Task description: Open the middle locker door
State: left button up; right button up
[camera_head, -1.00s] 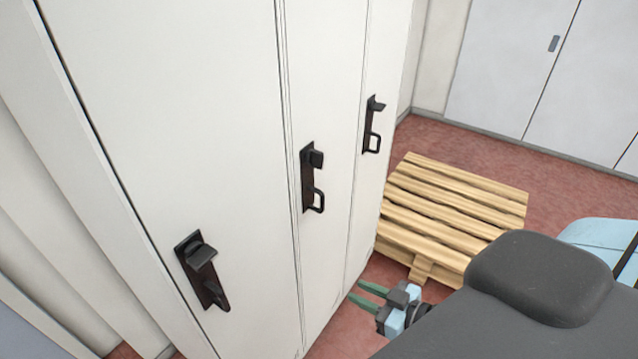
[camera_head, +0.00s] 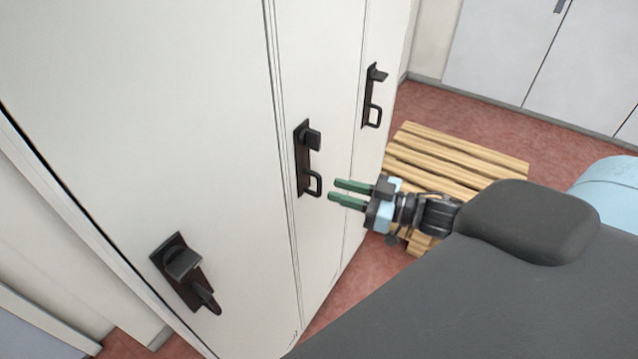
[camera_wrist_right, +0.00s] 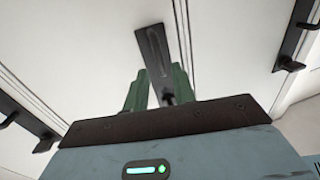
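The white locker has three doors side by side, each with a dark handle plate. The middle locker door (camera_head: 325,240) is closed, and its handle (camera_head: 308,160) has a latch block above and a loop pull below. My right gripper (camera_head: 338,192) has two green fingers, open with a gap between them. It points at the loop pull from the right, close to it, with nothing seen between the fingers. In the right wrist view the middle handle (camera_wrist_right: 154,55) lies straight ahead, its lower end hidden between the fingers (camera_wrist_right: 155,95). My left gripper is not in view.
The near door's handle (camera_head: 186,270) is at lower left and the far door's handle (camera_head: 373,97) is beyond the middle one. A wooden pallet (camera_head: 450,155) lies on the red floor behind my right arm. Grey cabinets (camera_head: 510,60) stand at the back.

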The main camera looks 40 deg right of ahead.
aim_at(319, 191)
jog(key=shift+x, duration=2.75)
grip_shut()
